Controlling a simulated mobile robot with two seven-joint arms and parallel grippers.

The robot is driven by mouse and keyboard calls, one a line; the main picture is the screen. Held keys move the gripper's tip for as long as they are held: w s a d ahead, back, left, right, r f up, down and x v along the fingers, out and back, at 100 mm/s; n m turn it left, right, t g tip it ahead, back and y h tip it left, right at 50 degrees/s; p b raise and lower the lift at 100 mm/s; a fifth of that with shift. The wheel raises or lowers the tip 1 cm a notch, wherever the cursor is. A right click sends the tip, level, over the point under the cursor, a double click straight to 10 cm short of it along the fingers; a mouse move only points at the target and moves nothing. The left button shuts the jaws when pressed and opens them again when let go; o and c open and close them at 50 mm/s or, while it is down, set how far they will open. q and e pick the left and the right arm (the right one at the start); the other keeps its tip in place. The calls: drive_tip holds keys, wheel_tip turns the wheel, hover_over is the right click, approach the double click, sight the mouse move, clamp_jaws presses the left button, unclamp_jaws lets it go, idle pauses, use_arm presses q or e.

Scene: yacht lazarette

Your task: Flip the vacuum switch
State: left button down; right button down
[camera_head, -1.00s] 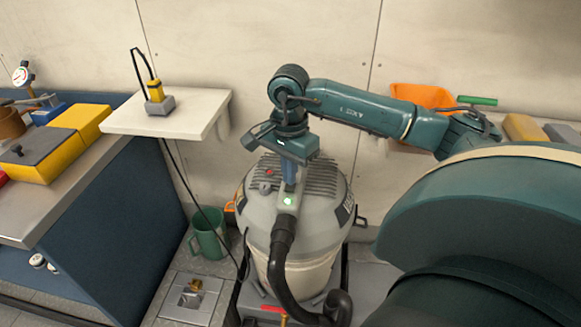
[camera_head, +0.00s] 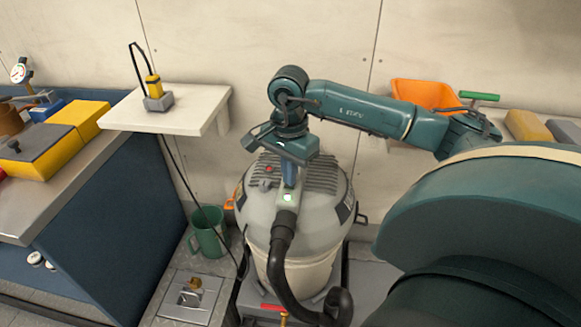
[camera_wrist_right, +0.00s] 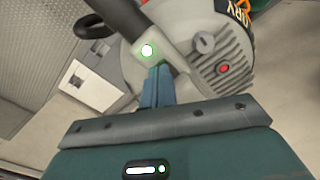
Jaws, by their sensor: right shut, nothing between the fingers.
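The vacuum is a rounded grey canister (camera_head: 260,225) below the middle of the head view, with a vented top and a black hose (camera_head: 280,255). A green-lit spot (camera_head: 288,198) glows on a grey block by the hose; it also shows in the right wrist view (camera_wrist_right: 148,50). A red button or light (camera_wrist_right: 223,68) and a grey slotted knob (camera_wrist_right: 204,43) sit on the vented top. I cannot tell which part is the switch. My right gripper (camera_head: 289,183) is shut and empty, pointing down, its blue fingertips (camera_wrist_right: 158,72) close to the green-lit block. Contact is unclear. My left gripper is out of view.
A white shelf (camera_head: 190,120) with a yellow-and-grey device (camera_head: 154,90) is left of my right arm; its cable hangs down. A green mug (camera_head: 207,233) stands beside the vacuum. A workbench (camera_head: 60,195) fills the left. An orange bin (camera_head: 425,95) is at back right.

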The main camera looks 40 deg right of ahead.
drive_tip(key=shift+f+b, duration=0.6)
drive_tip(key=shift+f, duration=0.15)
idle(0.3)
drive_tip(key=shift+r+p, duration=2.45)
drive_tip(key=shift+r, duration=1.15)
drive_tip(key=shift+f, duration=0.1)
